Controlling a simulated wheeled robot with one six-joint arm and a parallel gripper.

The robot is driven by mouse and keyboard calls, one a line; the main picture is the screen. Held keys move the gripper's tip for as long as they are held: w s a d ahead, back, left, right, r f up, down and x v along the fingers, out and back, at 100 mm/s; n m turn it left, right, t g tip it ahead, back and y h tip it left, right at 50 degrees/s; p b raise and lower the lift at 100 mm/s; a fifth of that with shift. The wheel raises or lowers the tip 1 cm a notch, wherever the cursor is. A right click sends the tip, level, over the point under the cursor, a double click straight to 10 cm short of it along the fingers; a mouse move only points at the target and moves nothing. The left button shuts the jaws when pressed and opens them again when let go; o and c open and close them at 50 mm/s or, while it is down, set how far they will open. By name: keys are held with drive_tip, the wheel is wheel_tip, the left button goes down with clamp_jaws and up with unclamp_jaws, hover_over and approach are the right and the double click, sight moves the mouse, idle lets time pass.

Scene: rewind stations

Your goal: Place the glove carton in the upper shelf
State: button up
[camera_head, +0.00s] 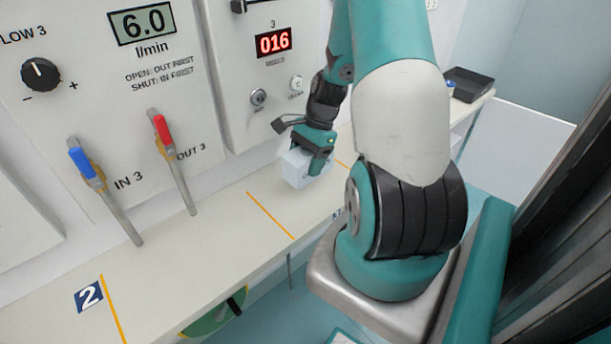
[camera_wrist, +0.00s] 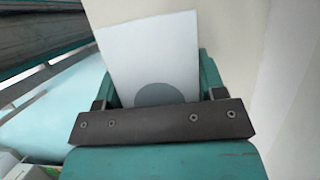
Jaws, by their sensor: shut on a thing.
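My gripper (camera_head: 318,152) is shut on a pale box-shaped carton (camera_head: 295,168), which I take to be the glove carton. It is at the counter by the panel with the red 016 display. I cannot tell whether the carton touches the counter. In the wrist view the carton (camera_wrist: 150,55) is a white face with a grey round patch at its lower edge, between the teal fingers of my gripper (camera_wrist: 158,95). The face sits slightly tilted in that view. No upper shelf can be made out for certain.
The counter (camera_head: 195,250) runs along the wall panels, with orange lines and a blue "2" label (camera_head: 89,295). Blue (camera_head: 82,160) and red (camera_head: 162,130) valve handles stick out at the left. A dark tray (camera_head: 472,84) stands at the back right. The counter's middle is clear.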

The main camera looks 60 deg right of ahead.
drive_tip(key=shift+f, duration=2.55)
drive_tip(key=o, duration=1)
drive_tip(key=shift+f, duration=0.1)
